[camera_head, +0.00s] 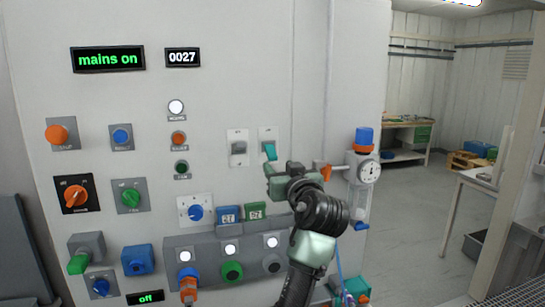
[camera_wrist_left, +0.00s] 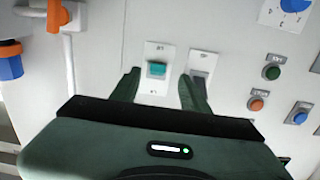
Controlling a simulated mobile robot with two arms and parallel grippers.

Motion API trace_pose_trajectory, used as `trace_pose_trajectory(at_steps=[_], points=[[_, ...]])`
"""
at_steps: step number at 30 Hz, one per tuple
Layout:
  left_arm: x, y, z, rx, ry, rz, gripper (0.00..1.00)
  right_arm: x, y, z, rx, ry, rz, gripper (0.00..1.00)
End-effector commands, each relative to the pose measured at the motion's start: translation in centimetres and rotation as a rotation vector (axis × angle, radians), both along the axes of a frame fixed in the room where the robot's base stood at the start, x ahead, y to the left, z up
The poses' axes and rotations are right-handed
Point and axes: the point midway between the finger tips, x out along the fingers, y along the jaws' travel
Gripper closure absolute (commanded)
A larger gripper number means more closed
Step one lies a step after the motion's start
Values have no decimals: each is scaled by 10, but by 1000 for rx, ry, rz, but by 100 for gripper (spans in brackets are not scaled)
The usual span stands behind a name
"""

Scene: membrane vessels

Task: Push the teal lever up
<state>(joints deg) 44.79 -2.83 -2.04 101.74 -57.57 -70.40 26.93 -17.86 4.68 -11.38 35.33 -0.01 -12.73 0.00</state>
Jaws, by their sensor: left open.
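The teal lever (camera_head: 269,151) sits on a small white plate on the wall panel, its handle angled downward in the head view. In the left wrist view, which looks upside down, the lever (camera_wrist_left: 157,69) shows between my two finger tips. My left gripper (camera_head: 270,176) is open and empty, just below the lever in the head view. Its fingers (camera_wrist_left: 160,84) are spread apart in the left wrist view, and I cannot tell whether they touch anything. My right gripper is not in view.
A grey switch (camera_head: 238,148) stands close left of the teal lever. An orange-handled valve and pipe with a gauge (camera_head: 368,172) stick out on the right. Several knobs and buttons fill the panel's left.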

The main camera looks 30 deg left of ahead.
Motion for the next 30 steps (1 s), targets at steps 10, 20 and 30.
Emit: trace_pose_trajectory(at_steps=[10,20,30], points=[[27,36,10,3,-6,10,55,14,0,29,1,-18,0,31],[48,59,6,1,-8,6,55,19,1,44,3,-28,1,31],[49,60,5,0,-9,5,80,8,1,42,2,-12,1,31]])
